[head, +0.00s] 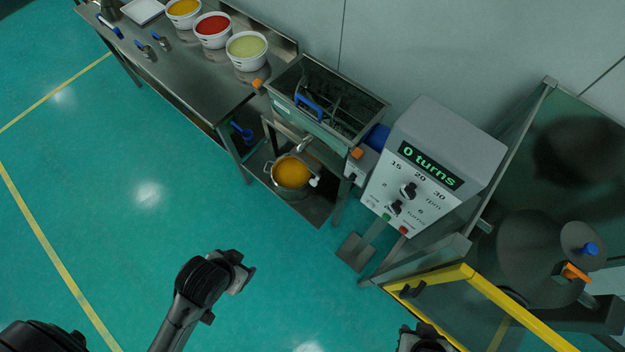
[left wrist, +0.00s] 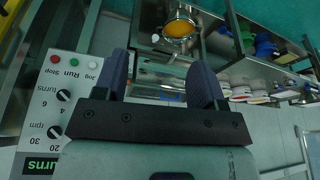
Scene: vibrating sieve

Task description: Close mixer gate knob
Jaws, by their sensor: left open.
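The mixer trough (head: 286,108) is an open metal box with a blue handle (head: 309,106) and orange end pieces. A metal outlet part (head: 304,145) shows under it, above a pot (head: 291,173) of orange contents. I cannot tell which part is the gate knob. The control box (head: 437,150) reads "0 turns" and also shows upside down in the left wrist view (left wrist: 48,110). My left gripper (left wrist: 160,75) is open and empty in the left wrist view.
A steel table (head: 190,75) at upper left holds several filled white tubs. A yellow-framed machine (head: 495,308) with a round drum, blue knob (head: 590,249) and orange handle (head: 577,272) stands at right. Green floor (head: 150,190) is clear at left.

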